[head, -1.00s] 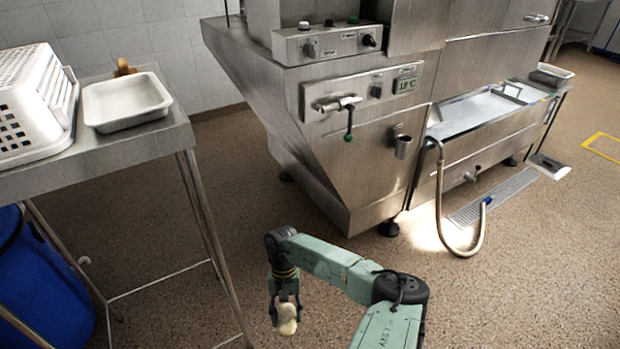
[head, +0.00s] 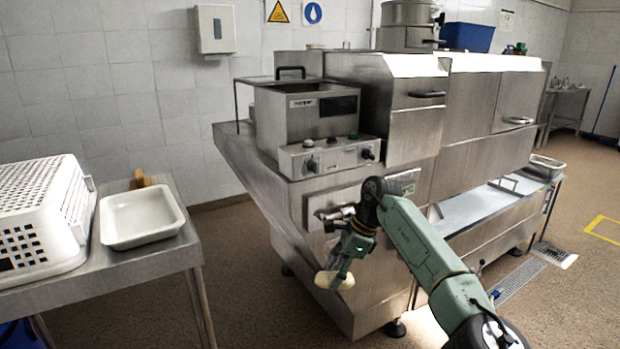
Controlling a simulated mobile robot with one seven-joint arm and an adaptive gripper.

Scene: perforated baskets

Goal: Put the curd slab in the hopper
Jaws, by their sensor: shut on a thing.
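The curd slab is a pale, cream-coloured piece (head: 330,281) in the head view. My gripper (head: 342,268) points down and is shut on it, holding it in the air in front of the steel machine's front panel. A box-shaped steel part (head: 292,110) with a dark handle stands on top of the machine, above and left of my gripper.
A control box (head: 330,158) with knobs juts out below the steel box. On the left, a steel table (head: 130,270) holds a white perforated basket (head: 40,215) and an empty-looking white tray (head: 142,216).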

